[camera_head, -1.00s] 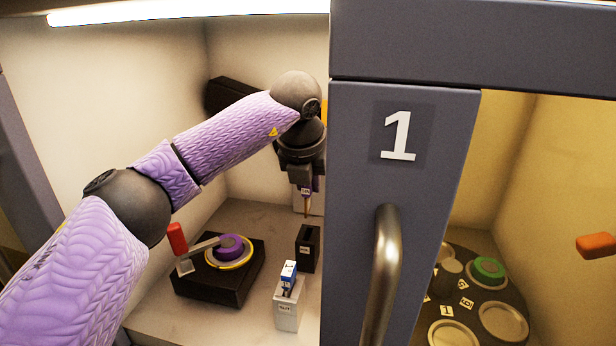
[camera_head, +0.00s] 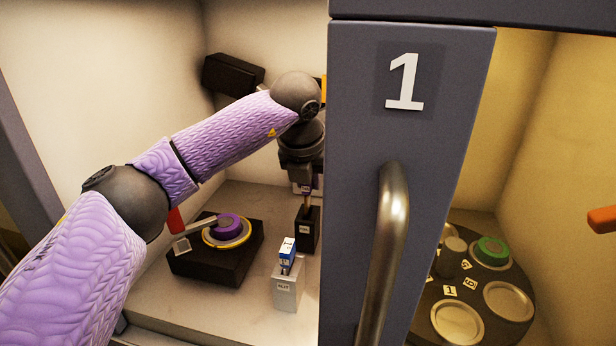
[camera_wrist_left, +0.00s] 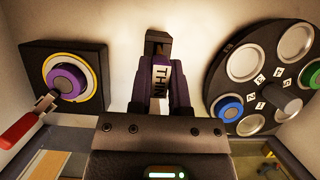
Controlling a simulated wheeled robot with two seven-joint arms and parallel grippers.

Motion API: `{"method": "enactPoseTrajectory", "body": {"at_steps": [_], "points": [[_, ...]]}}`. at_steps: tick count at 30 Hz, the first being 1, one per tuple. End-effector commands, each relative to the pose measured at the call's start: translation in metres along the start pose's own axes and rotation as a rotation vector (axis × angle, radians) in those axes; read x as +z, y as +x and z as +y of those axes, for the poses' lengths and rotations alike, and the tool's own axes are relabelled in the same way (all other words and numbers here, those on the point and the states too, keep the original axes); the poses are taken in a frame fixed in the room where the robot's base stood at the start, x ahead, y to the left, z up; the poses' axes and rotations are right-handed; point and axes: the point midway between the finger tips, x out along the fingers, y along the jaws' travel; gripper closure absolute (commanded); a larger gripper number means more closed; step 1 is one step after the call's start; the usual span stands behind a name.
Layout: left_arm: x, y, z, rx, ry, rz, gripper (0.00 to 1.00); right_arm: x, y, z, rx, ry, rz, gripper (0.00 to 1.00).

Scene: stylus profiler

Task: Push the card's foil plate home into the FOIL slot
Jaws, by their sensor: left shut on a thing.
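The card's narrow brownish plate (camera_head: 307,202) points down at the top of a dark slot block (camera_head: 305,234). Its tip meets the block's top; how deep it sits I cannot tell. In the left wrist view the card (camera_wrist_left: 160,78) reads "THIN" between the fingers, with the dark block (camera_wrist_left: 157,40) beyond it. The block's label is too small to read. My right gripper is not in view.
A pale block (camera_head: 286,292) holding a blue-and-white card (camera_head: 288,252) stands in front of the dark block. A black base (camera_head: 215,262) with a purple disc and red-handled lever is left. The grey door (camera_head: 400,140) marked 1 hides the right side; a carousel (camera_head: 475,285) lies beyond.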

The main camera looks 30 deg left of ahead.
Motion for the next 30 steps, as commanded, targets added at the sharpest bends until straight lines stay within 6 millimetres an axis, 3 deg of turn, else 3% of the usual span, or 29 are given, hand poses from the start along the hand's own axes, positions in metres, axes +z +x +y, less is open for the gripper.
{"method": "enactPoseTrajectory", "body": {"at_steps": [30], "points": [[-0.010,0.024,0.000,0.000,0.000,0.000,1.00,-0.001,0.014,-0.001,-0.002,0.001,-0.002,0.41]]}}
